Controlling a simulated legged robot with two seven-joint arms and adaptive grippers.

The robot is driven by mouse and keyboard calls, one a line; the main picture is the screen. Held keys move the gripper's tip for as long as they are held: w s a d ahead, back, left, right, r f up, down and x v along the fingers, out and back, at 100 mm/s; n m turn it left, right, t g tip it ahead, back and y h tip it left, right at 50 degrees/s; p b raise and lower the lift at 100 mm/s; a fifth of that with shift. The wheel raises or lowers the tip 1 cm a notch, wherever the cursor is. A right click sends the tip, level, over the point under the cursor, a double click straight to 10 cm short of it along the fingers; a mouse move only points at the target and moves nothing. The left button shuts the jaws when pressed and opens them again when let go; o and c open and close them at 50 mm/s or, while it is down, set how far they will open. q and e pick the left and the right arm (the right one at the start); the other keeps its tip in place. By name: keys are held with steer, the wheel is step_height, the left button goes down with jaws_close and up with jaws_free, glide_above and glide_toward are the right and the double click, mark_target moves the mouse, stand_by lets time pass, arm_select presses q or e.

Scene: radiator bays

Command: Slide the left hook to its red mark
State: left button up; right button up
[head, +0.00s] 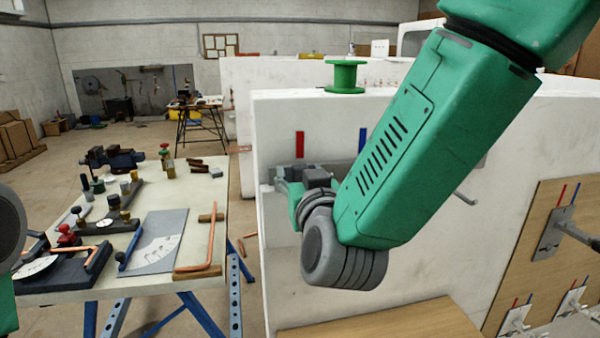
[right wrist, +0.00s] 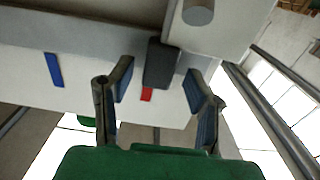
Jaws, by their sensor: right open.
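My right gripper (head: 300,188) is at the rail on the white wall panel, mostly behind my own wrist in the head view. In the right wrist view its two fingers (right wrist: 158,76) stand open, one on each side of a dark block (right wrist: 161,62) on the grey rail (right wrist: 95,46), with gaps visible. The block seems part of the left hook, and a grey round peg end (right wrist: 198,12) shows close by. The red mark (head: 300,144) is above the rail; in the right wrist view it (right wrist: 147,95) shows at the block's edge, slightly left of its middle. My left gripper is out of view.
A blue mark (head: 362,138) is farther right along the rail. Another grey hook (head: 466,198) sticks out to the right. A wooden board (head: 541,252) with hooks is at far right. A cluttered workbench (head: 200,200) stands left; a green spool (head: 345,76) sits on the panel's top.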

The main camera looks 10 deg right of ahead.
steer(key=shift+w+d, duration=0.1)
steer(key=shift+d, duration=0.05)
jaws_close()
steer(key=shift+d, duration=0.2)
jaws_free()
steer(key=s, duration=1.2)
steer(key=shift+a+f, duration=0.1)
